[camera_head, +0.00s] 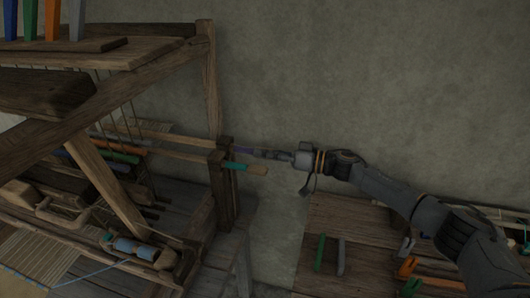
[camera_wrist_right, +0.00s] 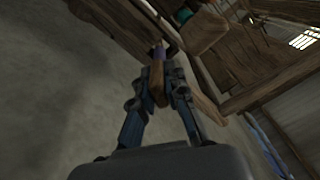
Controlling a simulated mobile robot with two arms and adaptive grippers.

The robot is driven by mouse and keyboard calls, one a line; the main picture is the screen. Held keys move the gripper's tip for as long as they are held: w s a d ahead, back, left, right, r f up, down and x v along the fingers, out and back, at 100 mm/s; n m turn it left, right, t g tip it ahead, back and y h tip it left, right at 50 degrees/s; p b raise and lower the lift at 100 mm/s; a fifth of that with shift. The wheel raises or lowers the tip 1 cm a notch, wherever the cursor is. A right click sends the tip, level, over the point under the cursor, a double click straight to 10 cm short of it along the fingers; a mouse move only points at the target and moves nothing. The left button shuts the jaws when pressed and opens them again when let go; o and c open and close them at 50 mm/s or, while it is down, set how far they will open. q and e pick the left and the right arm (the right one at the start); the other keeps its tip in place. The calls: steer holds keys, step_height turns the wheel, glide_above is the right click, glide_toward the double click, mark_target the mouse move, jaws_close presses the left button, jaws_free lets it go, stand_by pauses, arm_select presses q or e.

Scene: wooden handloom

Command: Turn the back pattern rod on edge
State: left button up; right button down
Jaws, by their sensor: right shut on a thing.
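The back pattern rod, a wooden rod with a purple band (camera_head: 243,150), sticks out from the right side of the loom (camera_head: 212,90). My right gripper (camera_head: 264,153) is shut on its outer end. In the right wrist view the rod's wooden end (camera_wrist_right: 157,82) sits between the two fingers, with the purple band (camera_wrist_right: 159,52) beyond them. There the held end looks narrow; I cannot tell its exact tilt. The front pattern rod, with a teal band (camera_head: 236,166), sticks out just nearer to me, apart from the gripper, its broad face showing. My left gripper is out of view.
A wooden table (camera_head: 312,220) at the lower right bears a green handle-like piece (camera_head: 320,253), a grey one (camera_head: 341,256) and orange pieces (camera_head: 408,266). A plain wall (camera_head: 370,80) stands behind. The loom's post (camera_head: 225,190) is close to the held rod.

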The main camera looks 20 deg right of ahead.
steer(key=n+p, duration=0.1)
steer(key=n, duration=0.4)
steer(key=shift+n, duration=0.4)
stand_by(0.4)
steer(key=c, duration=1.4)
jaws_free()
steer(key=shift+o, duration=0.2)
steer(key=shift+s+d, duration=0.1)
steer(key=shift+d, duration=0.05)
steer(key=v, duration=1.1)
steer(key=shift+s+d, duration=0.25)
steer(key=shift+r, duration=0.1)
